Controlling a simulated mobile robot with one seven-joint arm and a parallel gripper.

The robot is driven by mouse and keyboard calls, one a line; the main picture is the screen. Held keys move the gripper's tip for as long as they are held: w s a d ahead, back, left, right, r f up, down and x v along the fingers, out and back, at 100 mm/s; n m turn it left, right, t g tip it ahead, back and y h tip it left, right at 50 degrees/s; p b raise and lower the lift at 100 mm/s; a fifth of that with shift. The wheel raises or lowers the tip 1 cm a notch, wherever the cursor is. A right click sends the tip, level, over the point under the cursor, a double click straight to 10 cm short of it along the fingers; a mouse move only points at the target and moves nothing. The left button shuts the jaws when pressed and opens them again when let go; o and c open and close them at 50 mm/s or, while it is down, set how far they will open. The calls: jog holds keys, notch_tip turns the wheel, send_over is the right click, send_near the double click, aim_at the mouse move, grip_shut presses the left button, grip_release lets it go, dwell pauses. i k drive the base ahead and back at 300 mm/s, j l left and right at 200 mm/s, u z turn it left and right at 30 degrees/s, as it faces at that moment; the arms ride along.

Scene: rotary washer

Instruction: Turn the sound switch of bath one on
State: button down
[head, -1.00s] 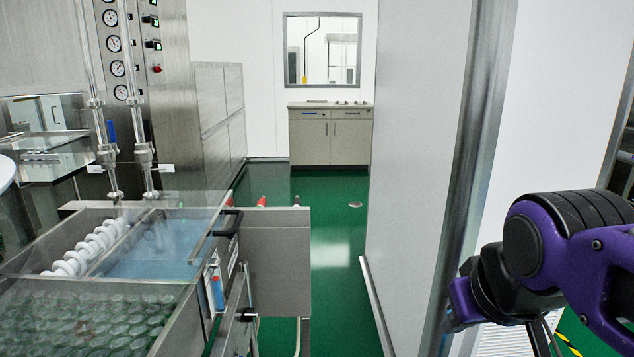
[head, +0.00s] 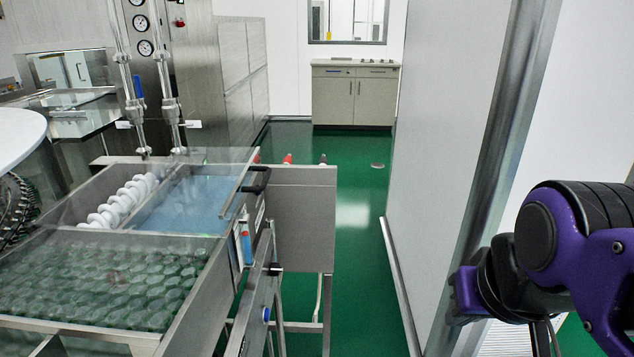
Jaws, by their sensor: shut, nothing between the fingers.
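The washer stands at the left, with a steel bath (head: 75,244) under a clear lid. Under the lid are rows of green-tinted glass vials (head: 105,290), white rings (head: 122,200) and a blue surface (head: 190,203). Behind it is a steel panel with round gauges (head: 141,24) and a red button (head: 180,22); its upper part is cut off by the top edge. I cannot make out which control is the sound switch of bath one. My purple and black arm (head: 585,255) is folded at the right, well apart from the washer. My gripper's fingers are not visible.
A white wall panel with a metal edge post (head: 505,130) stands between the washer and my arm. A clear green floor aisle (head: 350,215) runs between washer and wall to a beige cabinet (head: 353,95). A black handle (head: 258,180) sticks out from the washer's side.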

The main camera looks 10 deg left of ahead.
aim_at(275, 269)
jog(key=k+l+u, duration=0.1)
jog(key=k, duration=0.15)
jog(key=i+u, duration=0.15)
jog(key=u, duration=0.25)
jog(key=i+u, duration=0.1)
jog(key=u, duration=0.25)
